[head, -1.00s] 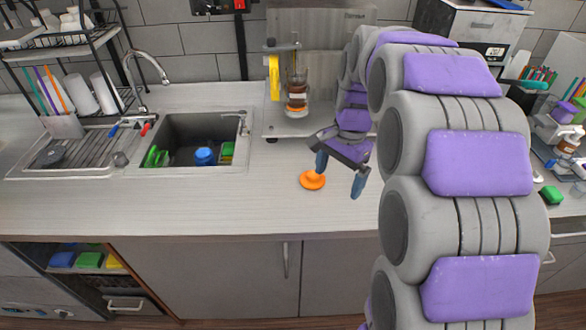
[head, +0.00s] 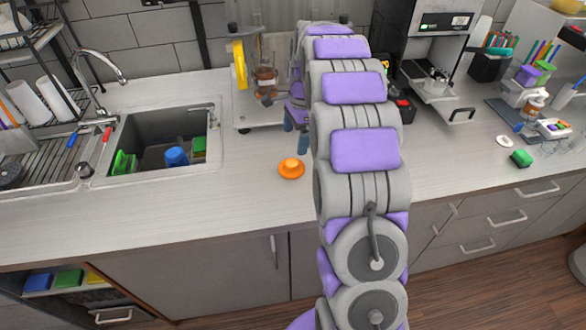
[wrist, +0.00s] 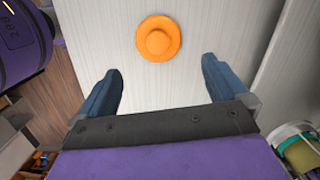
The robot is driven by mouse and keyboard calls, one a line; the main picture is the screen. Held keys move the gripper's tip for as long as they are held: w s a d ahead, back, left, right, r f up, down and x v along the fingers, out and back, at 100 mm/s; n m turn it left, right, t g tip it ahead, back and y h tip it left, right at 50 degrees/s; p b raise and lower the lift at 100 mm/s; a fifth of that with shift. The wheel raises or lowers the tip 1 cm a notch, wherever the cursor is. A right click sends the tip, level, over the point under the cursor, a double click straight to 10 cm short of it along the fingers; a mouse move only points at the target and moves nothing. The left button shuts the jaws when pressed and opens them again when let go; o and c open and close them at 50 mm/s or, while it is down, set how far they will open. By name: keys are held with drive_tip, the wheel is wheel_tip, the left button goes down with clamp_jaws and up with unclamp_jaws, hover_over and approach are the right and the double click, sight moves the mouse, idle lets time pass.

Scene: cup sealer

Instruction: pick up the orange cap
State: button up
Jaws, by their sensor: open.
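The orange cap (head: 291,168) lies on the light counter (head: 240,215), right of the sink, with its knob up. In the wrist view the cap (wrist: 158,39) is beyond my fingertips, roughly centred between them and a little toward the left. My gripper (wrist: 160,75) is open and empty, with its two blue fingers apart. In the head view my gripper (head: 296,134) is mostly hidden behind my arm; parts of its blue fingers show just behind the cap. The cap is not touched by the fingers.
The cup sealer (head: 240,70) with a cup (head: 264,80) stands behind the cap. A sink (head: 165,140) holding a blue item and sponges is at left. Counter around the cap is clear.

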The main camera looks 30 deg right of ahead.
drive_tip(key=b, duration=0.1)
hover_over(292, 162)
drive_tip(key=a, duration=0.1)
wheel_tip(292, 162, down, 5)
drive_tip(key=shift+w+f, duration=0.1)
drive_tip(key=shift+f, duration=0.25)
drive_tip(key=shift+d+f+b, duration=0.3)
drive_tip(key=shift+d+f, duration=0.1)
drive_tip(key=shift+f, duration=0.05)
wheel_tip(292, 162, down, 4)
drive_tip(key=shift+d+f+b, duration=0.15)
drive_tip(key=shift+f+b, duration=0.05)
drive_tip(key=shift+b, duration=0.6)
drive_tip(key=shift+a, duration=0.3)
drive_tip(key=shift+d, duration=0.25)
drive_tip(key=c, duration=0.8)
drive_tip(key=shift+a, duration=0.1)
